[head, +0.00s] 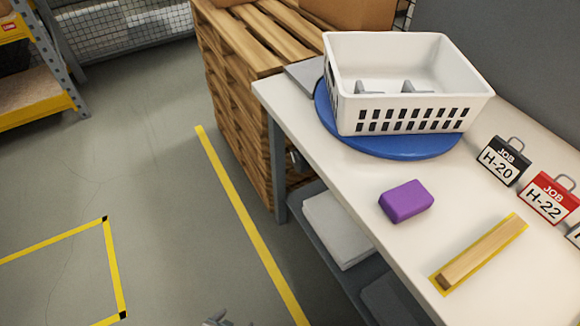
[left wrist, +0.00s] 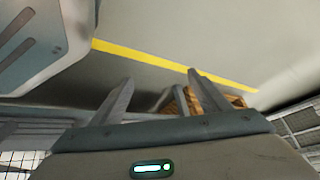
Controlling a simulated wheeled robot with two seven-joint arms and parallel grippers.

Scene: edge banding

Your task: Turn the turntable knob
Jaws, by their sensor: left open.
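The turntable (head: 385,143) is a blue disc on the white workbench. A white slotted basket (head: 405,98) stands on it and covers most of it. I cannot make out a knob on the turntable. Two grey upright pieces (head: 410,87) show inside the basket. My left gripper (head: 217,319) just shows at the bottom edge of the head view, over the floor, left of the bench and well apart from the turntable. In the left wrist view my left gripper (left wrist: 160,80) is open, with its fingers spread and no object held. My right gripper is out of view.
On the workbench (head: 340,170) are a purple block (head: 406,201), a wooden strip (head: 480,254) on a yellow-marked patch, and black (head: 502,161) and red (head: 550,198) job tags. Wooden pallets (head: 230,80) stand behind the bench. The floor to the left is clear.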

